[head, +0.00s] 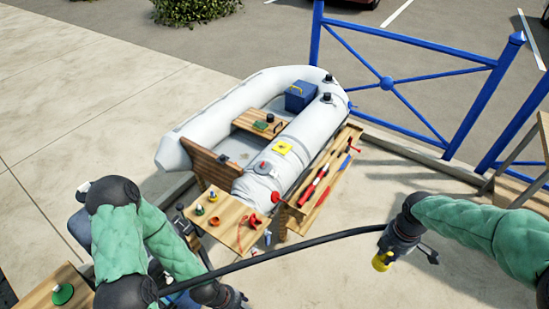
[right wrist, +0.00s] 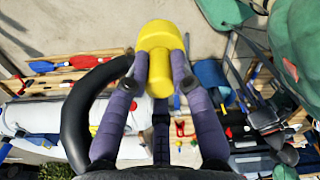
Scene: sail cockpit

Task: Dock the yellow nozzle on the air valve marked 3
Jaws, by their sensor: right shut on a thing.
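My right gripper (head: 384,254) is at the lower right of the head view, over the paving and apart from the boat. It is shut on the yellow nozzle (head: 381,262). In the right wrist view the two fingertips (right wrist: 160,75) pinch the nozzle (right wrist: 158,38) from both sides. A black hose (head: 300,245) runs left from it. The white inflatable boat (head: 205,122) has a valve (head: 263,167) on its near tube, a yellow patch (head: 283,147) and black caps (head: 327,97). The number 3 is too small to read.
A small wooden table (head: 222,228) with small coloured parts stands at the boat's stern. A wooden rack (head: 325,185) with red tools runs along the near tube. A blue fence (head: 415,62) stands behind. The paving between rack and right gripper is clear except for the hose.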

